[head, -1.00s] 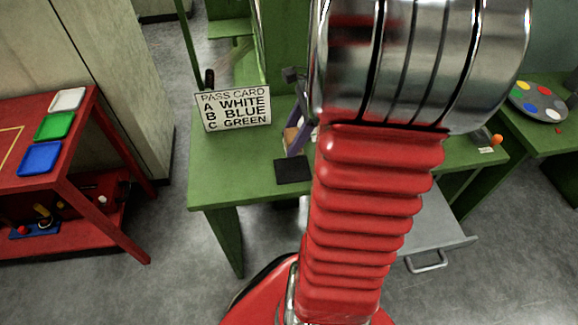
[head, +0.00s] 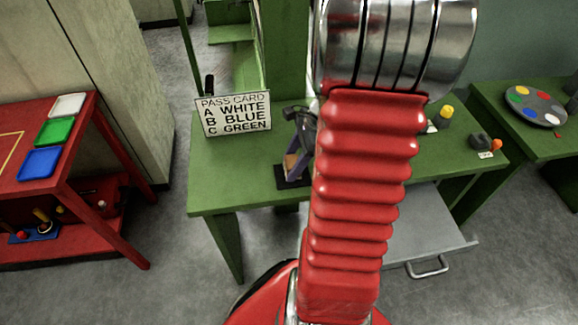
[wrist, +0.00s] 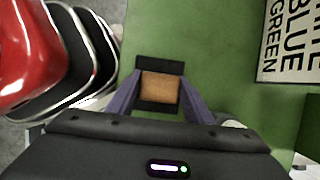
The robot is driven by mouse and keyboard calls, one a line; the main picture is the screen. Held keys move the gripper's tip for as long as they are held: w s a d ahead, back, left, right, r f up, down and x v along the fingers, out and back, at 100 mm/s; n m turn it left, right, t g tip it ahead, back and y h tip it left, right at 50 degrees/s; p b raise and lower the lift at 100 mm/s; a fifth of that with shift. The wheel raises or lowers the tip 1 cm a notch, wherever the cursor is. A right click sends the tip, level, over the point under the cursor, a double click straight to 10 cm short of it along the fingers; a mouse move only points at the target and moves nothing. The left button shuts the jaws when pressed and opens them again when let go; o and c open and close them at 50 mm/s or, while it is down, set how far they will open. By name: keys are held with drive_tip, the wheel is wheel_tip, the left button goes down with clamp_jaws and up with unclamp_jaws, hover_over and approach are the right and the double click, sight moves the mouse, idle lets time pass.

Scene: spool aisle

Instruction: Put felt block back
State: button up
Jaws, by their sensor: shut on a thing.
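The felt block (wrist: 160,89) is a small tan-brown block between the purple fingers of my gripper (wrist: 158,96) in the wrist view. My gripper is shut on it. A black pad (wrist: 160,66) on the green bench shows beyond and below the block. In the head view my gripper (head: 299,158) is at the pad (head: 292,184), with the block (head: 290,163) partly hidden by the fingers. The block is over the pad; I cannot tell whether it touches it.
A pass card (head: 233,113) stands on the green bench (head: 235,180), left of my gripper. A grey drawer (head: 430,235) is open at the bench's front right. Small items with yellow (head: 447,111) and orange (head: 496,144) tops stand at right. A red rack (head: 75,175) stands at left.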

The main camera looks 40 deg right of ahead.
drive_tip(key=shift+f, duration=0.4)
drive_tip(key=o, duration=1)
drive_tip(key=shift+f, duration=0.1)
drive_tip(key=v, duration=1.2)
drive_tip(key=shift+a, duration=0.1)
